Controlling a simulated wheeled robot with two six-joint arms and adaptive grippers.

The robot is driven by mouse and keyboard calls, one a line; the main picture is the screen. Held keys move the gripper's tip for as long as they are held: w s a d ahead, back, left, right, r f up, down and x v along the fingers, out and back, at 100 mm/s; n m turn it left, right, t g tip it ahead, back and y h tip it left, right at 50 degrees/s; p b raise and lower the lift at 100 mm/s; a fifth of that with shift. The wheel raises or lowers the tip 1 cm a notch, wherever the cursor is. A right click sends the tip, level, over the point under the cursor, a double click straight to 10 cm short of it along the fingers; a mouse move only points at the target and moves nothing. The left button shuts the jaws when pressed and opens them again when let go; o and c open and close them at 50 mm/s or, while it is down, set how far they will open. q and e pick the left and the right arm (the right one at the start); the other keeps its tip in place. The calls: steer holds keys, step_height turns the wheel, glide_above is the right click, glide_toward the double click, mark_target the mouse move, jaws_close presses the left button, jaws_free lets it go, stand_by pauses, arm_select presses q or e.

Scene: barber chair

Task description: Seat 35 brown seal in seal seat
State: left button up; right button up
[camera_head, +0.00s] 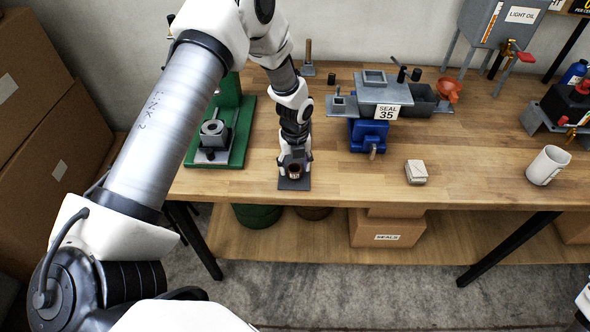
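My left gripper (296,170) points down over a small dark grey plate (294,184) near the table's front edge. Something dark brown shows between its fingers, low over the plate; it may be the brown seal, but it is too small and covered to be sure. I cannot tell whether the fingers touch it. A label reading "SEAL 35" (387,112) is on the front of a raised grey stand (396,91). A square grey raised frame (374,78) sits on the stand's top and looks empty; I cannot tell if it is the seal seat.
A blue vise (369,136) is below the stand. A green press (212,135) stands left of my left gripper. A white block (416,171) and a white mug (548,165) are to the right. An orange funnel (448,90) is behind.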

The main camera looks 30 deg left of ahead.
arm_select(q)
steer(key=shift+s+r, duration=0.15)
steer(key=shift+s, duration=0.1)
steer(key=c, duration=0.4)
steer(key=shift+w, duration=0.1)
